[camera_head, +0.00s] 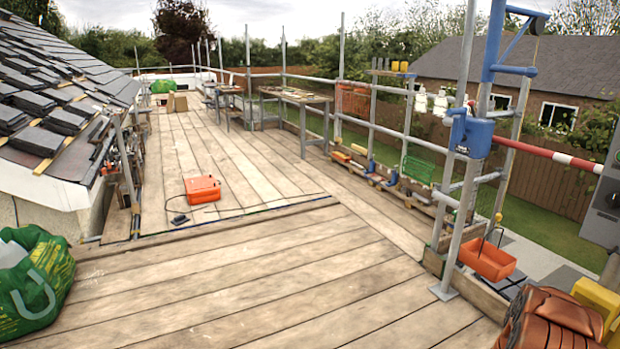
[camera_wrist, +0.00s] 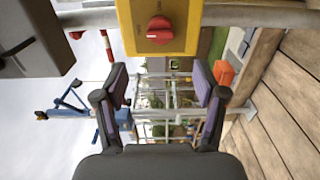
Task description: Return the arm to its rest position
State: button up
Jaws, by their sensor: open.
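My gripper (camera_wrist: 160,88) shows in the wrist view with its two dark fingers spread apart. Nothing is between the fingers. Scaffold poles and greenery show beyond them, and the wrist view is turned sideways. A yellow box (camera_wrist: 135,40) with a red rotary knob (camera_wrist: 159,30) is close in front of the fingers at the top of the wrist view; I cannot tell whether they touch it. My gripper does not show in the head view.
A blue hoist (camera_head: 470,135) is on the scaffold pole at right, with an orange bucket (camera_head: 488,260) below. A grey box (camera_head: 604,210) stands at the right edge. An orange case (camera_head: 202,190) lies on the planks. A green bag (camera_head: 40,280) stands at left.

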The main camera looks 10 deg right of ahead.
jog(key=w+a+r+m+t+y+p, duration=0.1)
jog(key=w+a+r+t+y+p, duration=0.1)
jog(key=w+a+r+y, duration=0.35)
jog(key=w+a+r+t+y+p, duration=0.1)
jog(key=w+a+r+y, duration=0.15)
jog(key=w+a, duration=0.65)
jog(key=s+a+r+g+y+p, duration=0.1)
jog(key=s+a+r+y, duration=0.2)
jog(key=a, duration=0.8)
jog(key=s+a+r+y+p, duration=0.1)
jog(key=a+r+y+p, duration=0.3)
jog(key=a, duration=0.7)
jog(key=s+a+r+m+g+y, duration=0.15)
jog(key=s+a+r+g, duration=0.4)
jog(key=s+a, duration=0.9)
jog(key=s+a+r+g+p, duration=0.1)
jog(key=s+r, duration=0.2)
jog(key=s, duration=0.5)
jog(key=s+a+r+m+g+p, duration=0.1)
jog(key=s+a+r+g, duration=0.1)
jog(key=s, duration=0.7)
jog(key=s+a+r+g+p, duration=0.1)
jog(key=s+r, duration=0.3)
jog(key=s, duration=0.5)
jog(key=shift+a+m, duration=0.35)
jog(key=shift+g+y, duration=0.25)
